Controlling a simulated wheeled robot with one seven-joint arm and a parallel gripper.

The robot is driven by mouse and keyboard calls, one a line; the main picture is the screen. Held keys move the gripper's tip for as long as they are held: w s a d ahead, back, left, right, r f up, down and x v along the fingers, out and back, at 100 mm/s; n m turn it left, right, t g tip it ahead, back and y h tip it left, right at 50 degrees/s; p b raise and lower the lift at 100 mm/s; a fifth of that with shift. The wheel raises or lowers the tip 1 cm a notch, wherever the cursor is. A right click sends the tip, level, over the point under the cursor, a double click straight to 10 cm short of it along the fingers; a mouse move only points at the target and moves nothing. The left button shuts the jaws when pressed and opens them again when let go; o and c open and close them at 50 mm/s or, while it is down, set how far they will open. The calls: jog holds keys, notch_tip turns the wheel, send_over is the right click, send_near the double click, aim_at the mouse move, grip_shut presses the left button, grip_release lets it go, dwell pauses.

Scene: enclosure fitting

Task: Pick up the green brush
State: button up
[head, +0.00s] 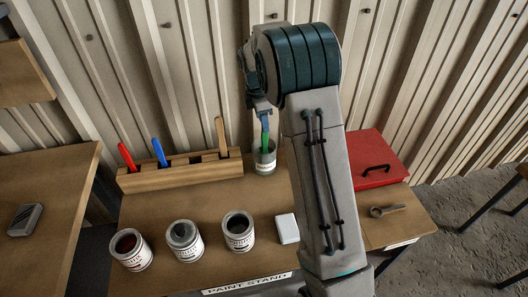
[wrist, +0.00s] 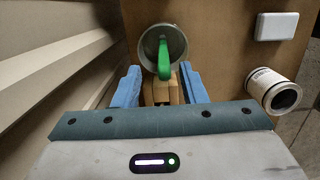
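The green brush (head: 264,138) stands in a glass jar (head: 265,160) at the right end of the wooden rack. In the wrist view its green handle (wrist: 165,58) rises from the round jar (wrist: 147,49). My gripper (head: 264,116) is over the jar at the top of the handle. In the wrist view its blue fingers (wrist: 160,70) are wide apart, with the handle between their tips and a gap on each side. Nothing is held. The bristle end of the brush is not clearly visible.
The wooden rack (head: 180,175) holds red, blue and wooden-handled tools. Three paint cans (head: 185,240) and a white box (head: 287,229) stand in front. A red case (head: 372,160) and a wrench (head: 388,210) are at right. The corrugated wall (head: 200,80) is close behind.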

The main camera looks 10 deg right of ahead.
send_over(265, 146)
jog(key=shift+w+d+f+p, duration=0.1)
jog(key=shift+w+f+p, duration=0.1)
jog(key=shift+f, duration=1.2)
jog(key=shift+w+f+p, duration=0.15)
jog(key=shift+f+p, duration=0.05)
jog(key=shift+f, duration=1.15)
grip_shut()
